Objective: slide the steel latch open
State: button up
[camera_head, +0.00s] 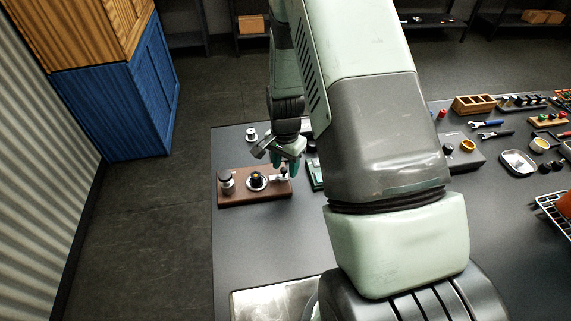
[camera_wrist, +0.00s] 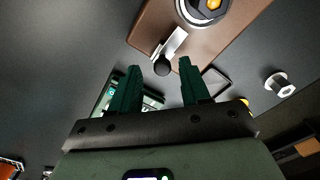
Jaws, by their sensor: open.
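The steel latch (camera_wrist: 173,45) is a bright metal bar with a round black knob (camera_wrist: 162,67) at its end, on a brown board (camera_wrist: 148,25). In the head view the latch (camera_head: 281,177) is at the board's right end, partly covered by my gripper (camera_head: 288,165). In the wrist view my gripper (camera_wrist: 160,68) is open, with its two dark green fingers apart. The brown board (camera_head: 240,201) also carries a round ringed fitting (camera_head: 257,181) and a metal cylinder (camera_head: 226,181).
A white flanged part (camera_wrist: 279,84) lies on the dark table behind the board. A green-edged item (camera_head: 316,174) sits close to the board's right side. Tools and trays fill the table's right.

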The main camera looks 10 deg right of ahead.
aim_at(286, 169)
notch_tip(286, 169, up, 11)
jog(key=shift+f, duration=0.2)
dwell(0.5)
